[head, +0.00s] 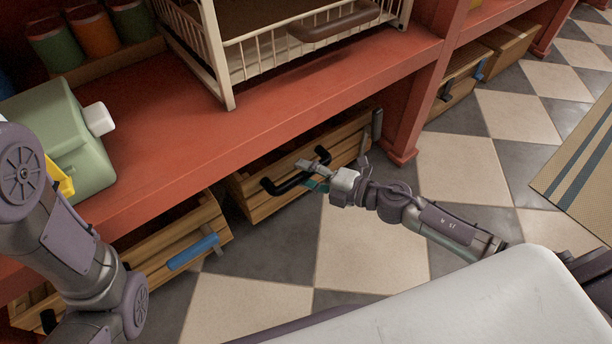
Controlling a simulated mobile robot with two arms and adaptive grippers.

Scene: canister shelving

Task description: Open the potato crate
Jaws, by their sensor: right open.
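A wooden crate (247,203) with a black bar handle (290,184) sits under the red shelf, in the middle of the head view. No potatoes or label show, so I cannot tell from the picture whether it is the potato crate. My right gripper (313,175) is open at this handle, its fingers on either side of the bar's middle. I cannot tell if they touch it. The crate's front seems to stand near the shelf's front edge. My left arm comes in at the left, but its gripper does not show.
Another wooden crate (150,245) with a blue handle (194,252) stands to the left. More crates (455,92) stand at upper right beyond a red post (405,120). Checkered floor (380,250) in front is clear.

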